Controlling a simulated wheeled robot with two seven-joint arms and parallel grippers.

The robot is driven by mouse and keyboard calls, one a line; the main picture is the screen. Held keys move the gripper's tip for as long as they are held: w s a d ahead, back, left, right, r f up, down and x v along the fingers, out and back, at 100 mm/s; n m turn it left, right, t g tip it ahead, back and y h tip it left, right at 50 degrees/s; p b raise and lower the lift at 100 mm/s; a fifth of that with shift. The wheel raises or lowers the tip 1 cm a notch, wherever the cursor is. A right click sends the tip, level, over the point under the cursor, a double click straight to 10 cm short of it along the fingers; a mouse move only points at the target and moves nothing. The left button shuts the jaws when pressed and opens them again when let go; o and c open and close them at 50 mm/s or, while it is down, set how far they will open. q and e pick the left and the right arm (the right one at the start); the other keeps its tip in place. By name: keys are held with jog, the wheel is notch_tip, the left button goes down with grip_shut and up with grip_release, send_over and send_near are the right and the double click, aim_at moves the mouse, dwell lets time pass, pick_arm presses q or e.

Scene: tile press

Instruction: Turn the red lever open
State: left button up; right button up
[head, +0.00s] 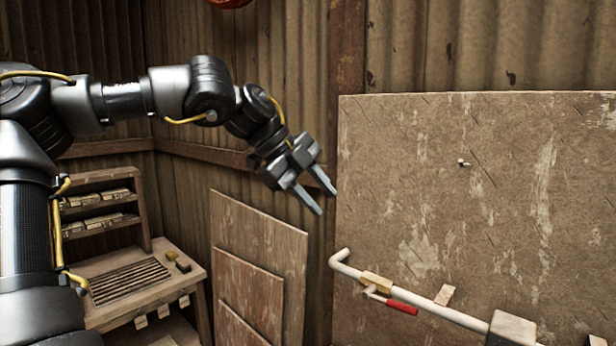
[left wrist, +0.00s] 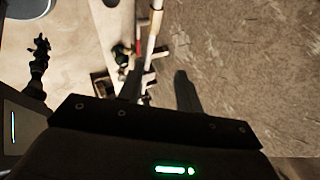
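The red lever (head: 402,307) sticks out to the right from a valve fitting (head: 376,283) on a white pipe (head: 450,314) in front of a large worn board. In the left wrist view the pipe (left wrist: 156,18) runs down from the top edge, with a small red part beside it that looks like the lever (left wrist: 138,47). My left gripper (head: 326,202) is open and empty, above and to the left of the lever, clear of it and of the pipe. A dark shape at the left of the wrist view looks like my right arm; its fingers are too small to read.
The large board (head: 440,180) fills the right side, with a small peg (head: 463,162) on it. A grey box (head: 511,328) sits at the pipe's lower right. Leaning panels (head: 262,225) and a wooden bench (head: 190,278) stand at left. Open air separates gripper and pipe.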

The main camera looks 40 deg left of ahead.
pick_arm(q)
jog(key=w+a+r+t, duration=0.1)
jog(key=w+a+t, duration=0.2)
jog(key=w+a, duration=0.2)
jog(key=shift+w+a+r, duration=0.2)
jog(key=shift+a+r, duration=0.05)
jog(key=shift+a, duration=0.9)
